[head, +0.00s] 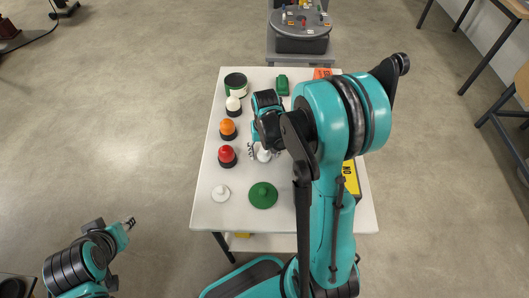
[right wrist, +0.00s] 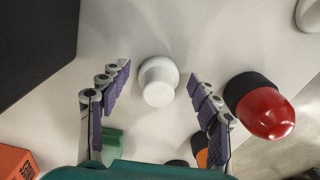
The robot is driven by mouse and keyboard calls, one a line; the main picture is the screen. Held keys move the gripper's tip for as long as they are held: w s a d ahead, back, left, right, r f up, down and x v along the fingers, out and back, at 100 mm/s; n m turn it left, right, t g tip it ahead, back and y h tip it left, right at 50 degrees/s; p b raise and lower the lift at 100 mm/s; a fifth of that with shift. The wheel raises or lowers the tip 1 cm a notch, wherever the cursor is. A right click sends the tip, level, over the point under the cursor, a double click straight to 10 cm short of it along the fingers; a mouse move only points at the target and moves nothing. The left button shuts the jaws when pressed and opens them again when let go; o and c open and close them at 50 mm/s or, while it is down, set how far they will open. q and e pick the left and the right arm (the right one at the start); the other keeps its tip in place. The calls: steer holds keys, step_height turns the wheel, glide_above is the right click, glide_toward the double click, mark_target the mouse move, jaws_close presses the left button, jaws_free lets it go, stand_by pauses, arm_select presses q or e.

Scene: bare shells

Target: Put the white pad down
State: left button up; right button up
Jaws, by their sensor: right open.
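A small white piece, round with a raised knob, rests on the white table; it is the white pad (head: 264,155) under my right gripper in the head view. In the right wrist view the white pad (right wrist: 158,82) sits between the spread fingers, with gaps on both sides. My right gripper (head: 256,150) is open, and it also shows in the right wrist view (right wrist: 158,95). A second white disc with a knob (head: 220,193) lies at the table's front left. My left gripper (head: 129,222) is off the table at the lower left, its jaws too small to judge.
A red dome (head: 227,155) stands close by on the left, with an orange dome (head: 228,128) and a white dome (head: 233,104) behind it. A green disc (head: 263,195) lies in front. A yellow-marked dark panel (head: 351,176) is at the right, partly behind my arm.

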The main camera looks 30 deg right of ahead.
mark_target(265, 152)
step_height(265, 152, up, 10)
steer(key=p, duration=0.3)
steer(key=shift+s+r+p, duration=0.15)
steer(key=shift+r+p, duration=0.1)
steer(key=shift+p, duration=0.15)
steer(key=s+a+r+n+t, duration=0.4)
steer(key=s+a+r+t, duration=0.3)
steer(key=s+a+r, duration=0.2)
steer(key=shift+s+a+r+n, duration=0.2)
steer(key=shift+s+a+n, duration=0.1)
steer(key=shift+s+a, duration=0.35)
steer(key=shift+w, duration=0.1)
